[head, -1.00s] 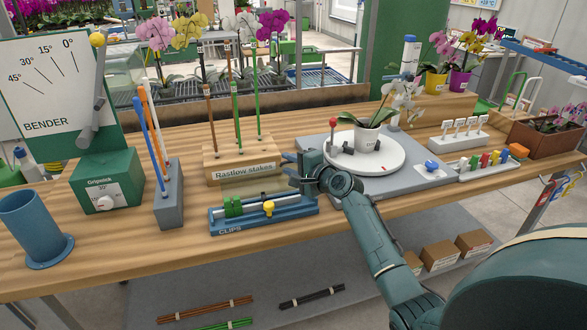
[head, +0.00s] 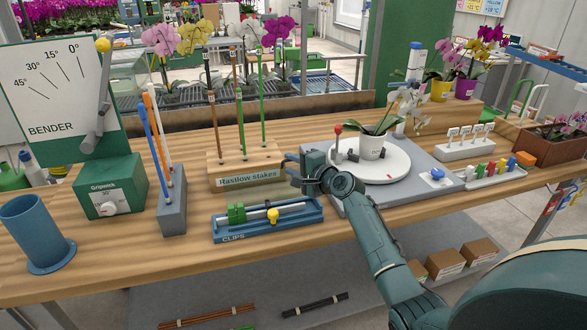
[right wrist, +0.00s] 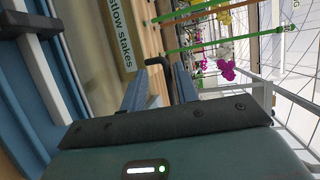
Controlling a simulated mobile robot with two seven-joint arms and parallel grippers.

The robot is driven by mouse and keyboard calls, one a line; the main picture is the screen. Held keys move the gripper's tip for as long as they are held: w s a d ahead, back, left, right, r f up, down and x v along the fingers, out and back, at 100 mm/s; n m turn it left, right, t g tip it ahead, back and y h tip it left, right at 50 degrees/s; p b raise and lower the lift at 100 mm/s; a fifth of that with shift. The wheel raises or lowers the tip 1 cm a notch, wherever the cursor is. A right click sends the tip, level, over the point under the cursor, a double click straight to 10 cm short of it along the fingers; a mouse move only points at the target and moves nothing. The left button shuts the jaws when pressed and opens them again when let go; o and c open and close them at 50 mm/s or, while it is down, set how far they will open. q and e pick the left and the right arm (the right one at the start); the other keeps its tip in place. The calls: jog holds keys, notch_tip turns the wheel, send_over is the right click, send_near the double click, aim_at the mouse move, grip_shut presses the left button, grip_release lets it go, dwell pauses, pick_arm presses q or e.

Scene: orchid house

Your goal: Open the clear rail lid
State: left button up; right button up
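My right gripper (head: 291,170) is just behind and above the tray's right end, beside the stakes block. In the right wrist view its two blue fingers (right wrist: 160,88) are apart, with a dark hooked piece (right wrist: 158,64) showing at their tips; I cannot tell whether they touch it. The tray's blue edge (right wrist: 60,70) is at left there. My left gripper is out of view.
The wooden stakes block (head: 245,167) stands behind the tray. A grey stand (head: 173,213) with tall sticks is to its left. A potted orchid sits on a white turntable (head: 395,165) right of my gripper. Bare bench lies in front of the tray.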

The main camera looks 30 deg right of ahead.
jog(key=shift+s, duration=0.55)
jog(key=v, duration=1.2)
jog(key=shift+r, duration=0.2)
jog(key=shift+c, duration=0.5)
